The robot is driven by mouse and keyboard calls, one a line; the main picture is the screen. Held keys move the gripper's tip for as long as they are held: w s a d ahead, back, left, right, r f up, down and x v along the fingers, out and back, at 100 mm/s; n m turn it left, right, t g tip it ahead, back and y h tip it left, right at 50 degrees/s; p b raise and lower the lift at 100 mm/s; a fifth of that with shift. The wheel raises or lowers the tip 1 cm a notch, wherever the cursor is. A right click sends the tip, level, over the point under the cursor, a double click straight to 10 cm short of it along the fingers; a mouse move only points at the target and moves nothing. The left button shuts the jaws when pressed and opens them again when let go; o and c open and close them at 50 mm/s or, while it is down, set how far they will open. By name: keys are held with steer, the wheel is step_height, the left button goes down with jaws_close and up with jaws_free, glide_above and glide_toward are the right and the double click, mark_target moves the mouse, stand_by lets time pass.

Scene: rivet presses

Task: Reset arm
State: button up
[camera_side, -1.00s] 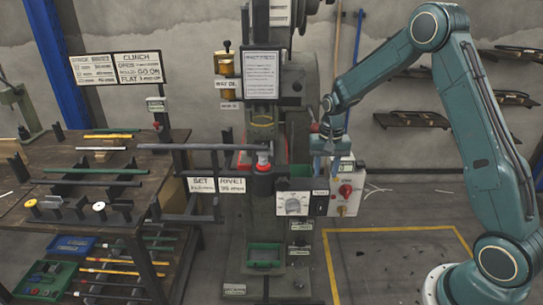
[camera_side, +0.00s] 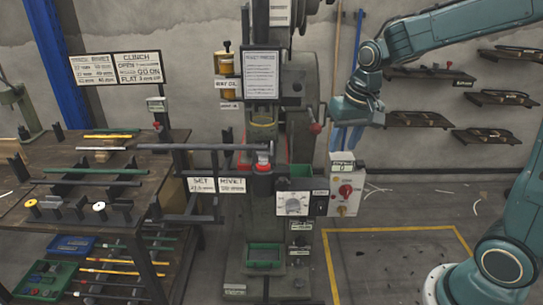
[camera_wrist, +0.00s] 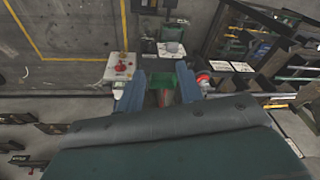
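My gripper (camera_side: 346,140) hangs with its fingers down, to the right of the rivet press (camera_side: 262,125) and above the control box (camera_side: 344,192). In the wrist view, the two blue fingers of my gripper (camera_wrist: 158,88) stand apart with nothing held between them. A long grey bar (camera_side: 205,147) lies level across to the press, its right end at the red-ringed die (camera_side: 262,167). The control box, with its red knob, also shows in the wrist view (camera_wrist: 119,66).
A workbench (camera_side: 35,205) with colored rods and small parts stands at left. Wall shelves (camera_side: 418,119) hold dark curved pieces at right. A yellow floor line (camera_side: 400,228) marks mostly clear floor. A green tray (camera_side: 264,254) sits low on the press.

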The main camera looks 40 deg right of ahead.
steer(key=s+a+r+n+t, duration=0.1)
steer(key=s+a+r+n, duration=0.1)
steer(key=s, duration=0.7)
steer(key=s+a+r+n+t, duration=0.2)
steer(key=s+a+r+n, duration=0.1)
steer(key=s, duration=0.6)
steer(key=shift+a+r, duration=0.2)
steer(key=shift+a, duration=0.4)
